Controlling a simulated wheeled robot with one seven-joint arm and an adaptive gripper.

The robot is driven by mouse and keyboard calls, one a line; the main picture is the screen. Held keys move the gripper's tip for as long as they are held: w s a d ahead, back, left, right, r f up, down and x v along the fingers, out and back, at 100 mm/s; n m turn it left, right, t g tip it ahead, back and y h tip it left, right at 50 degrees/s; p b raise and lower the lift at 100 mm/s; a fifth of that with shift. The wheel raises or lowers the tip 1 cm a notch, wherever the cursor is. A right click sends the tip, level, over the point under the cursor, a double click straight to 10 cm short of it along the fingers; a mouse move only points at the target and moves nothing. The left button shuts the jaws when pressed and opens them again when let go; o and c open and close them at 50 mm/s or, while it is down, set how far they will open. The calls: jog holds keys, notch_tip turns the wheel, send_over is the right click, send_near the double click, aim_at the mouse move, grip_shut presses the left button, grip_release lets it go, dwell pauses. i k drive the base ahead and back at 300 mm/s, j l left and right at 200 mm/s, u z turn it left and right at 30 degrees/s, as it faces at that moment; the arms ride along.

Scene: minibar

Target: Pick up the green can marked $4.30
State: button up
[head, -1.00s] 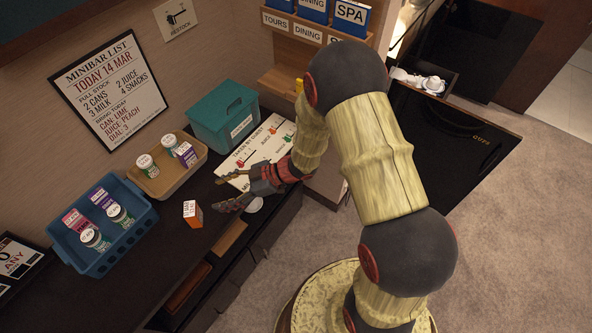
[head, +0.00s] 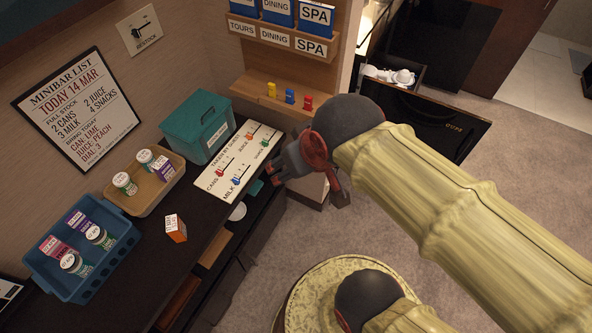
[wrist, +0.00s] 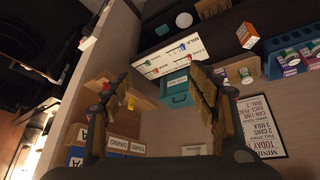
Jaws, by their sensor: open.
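Small cans with white lids stand in two containers in the head view. The blue basket (head: 88,290) holds two cans, one nearer (head: 75,265) and one farther (head: 100,237), beside pink and purple cartons. The tan tray (head: 150,205) holds two more, a front can (head: 124,184) and a back can (head: 145,158), with a purple carton. Some can sides look green, but the lid prices are too small to read, so I cannot tell which is $4.30. My gripper (head: 277,172) is open and empty, right of the counter board. Its spread fingers show in the wrist view (wrist: 160,98).
An orange carton (head: 176,228) stands alone on the dark counter. A teal lidded box (head: 200,128) and a white board with colored sliders (head: 238,160) are at the back. A wooden shelf unit (head: 290,75) rises behind my gripper. Open drawers lie below the counter edge.

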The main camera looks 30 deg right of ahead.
aim_at(97, 236)
jog(key=u, duration=1.4)
jog(key=i+j+z, duration=0.3)
jog(key=z, duration=0.15)
jog(key=i+j+z, duration=0.25)
jog(key=j+z, duration=0.2)
